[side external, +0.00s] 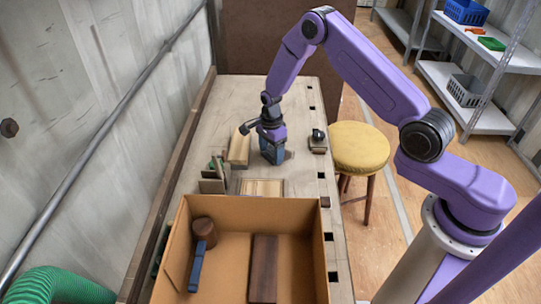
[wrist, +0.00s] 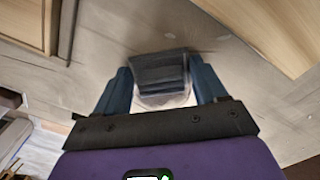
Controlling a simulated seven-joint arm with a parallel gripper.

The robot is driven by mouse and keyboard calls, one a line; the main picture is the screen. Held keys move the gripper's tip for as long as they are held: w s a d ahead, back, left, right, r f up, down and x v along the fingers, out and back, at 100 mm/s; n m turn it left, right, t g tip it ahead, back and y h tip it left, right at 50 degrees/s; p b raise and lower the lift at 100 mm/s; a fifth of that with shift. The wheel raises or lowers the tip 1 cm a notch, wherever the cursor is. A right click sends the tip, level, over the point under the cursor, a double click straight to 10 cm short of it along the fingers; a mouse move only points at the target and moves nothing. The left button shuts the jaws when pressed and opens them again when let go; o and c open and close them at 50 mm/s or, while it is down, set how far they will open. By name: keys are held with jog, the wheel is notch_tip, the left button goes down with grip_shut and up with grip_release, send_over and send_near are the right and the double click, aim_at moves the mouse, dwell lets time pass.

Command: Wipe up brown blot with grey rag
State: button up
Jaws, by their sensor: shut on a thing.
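My gripper (side external: 272,158) is low over the workbench (side external: 300,100), pointing down, around the middle of its width. In the wrist view, the two blue fingers of my gripper (wrist: 163,78) are shut on a dark grey folded cloth, the grey rag (wrist: 160,66). The rag is at or just above the bench top; I cannot tell whether it touches. A small brownish patch (side external: 289,155) shows on the bench just right of the fingers in the side view; it may be the brown blot, partly hidden by my gripper. I cannot make the blot out clearly in the wrist view.
An open cardboard box (side external: 250,212) with a mallet (side external: 198,262) and a dark wood block (side external: 263,268) fills the near bench. Wooden pieces (side external: 239,148) lie left of my gripper. A small dark-topped item (side external: 318,141) stands right, near the edge. A yellow stool (side external: 360,147) is beside the bench.

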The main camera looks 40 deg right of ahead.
aim_at(287, 168)
jog(key=shift+w+d, duration=2.15)
jog(key=shift+d, duration=0.05)
jog(key=shift+s+d, duration=0.4)
jog(key=shift+d, duration=0.15)
jog(key=shift+s, duration=0.25)
jog(key=shift+s+a, duration=3.75)
jog(key=shift+s, duration=0.05)
jog(key=shift+s+d, duration=0.5)
jog(key=shift+d, duration=0.2)
jog(key=shift+w+d, duration=3.7)
jog(key=shift+d, duration=0.05)
jog(key=shift+s+d, duration=0.1)
jog(key=shift+d, duration=0.2)
jog(key=shift+s+d, duration=0.4)
jog(key=shift+s, duration=0.1)
jog(key=shift+s+a, duration=3.8)
jog(key=shift+a, duration=0.1)
notch_tip(287, 168, up, 8)
jog(key=shift+w+d+r, duration=0.1)
jog(key=shift+d, duration=0.05)
